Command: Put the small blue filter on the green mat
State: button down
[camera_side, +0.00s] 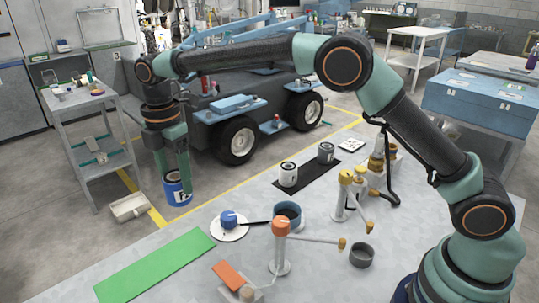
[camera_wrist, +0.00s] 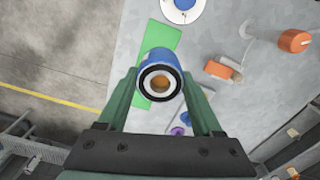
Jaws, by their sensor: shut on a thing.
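My gripper (camera_side: 174,165) is shut on a small blue filter (camera_side: 177,190) with a pale label, held between the fingertips and hanging below them. In the side view it appears left of the table edge, in the air. In the wrist view the blue filter (camera_wrist: 162,58) sits between the two fingers (camera_wrist: 160,80), its dark ring end with an orange-brown centre facing the camera. The green mat (camera_side: 155,265) lies flat and bare on the table at front left; in the wrist view the mat (camera_wrist: 160,35) shows partly behind the filter.
An orange-topped reel post (camera_side: 281,245) and an orange block (camera_side: 228,275) are near the front.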

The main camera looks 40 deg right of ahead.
notch_tip(320, 180, down, 14)
jog(key=shift+r, duration=0.1)
dwell(0.4)
jog(key=shift+c, duration=0.2)
grip_release()
jog(key=shift+f, duration=0.2)
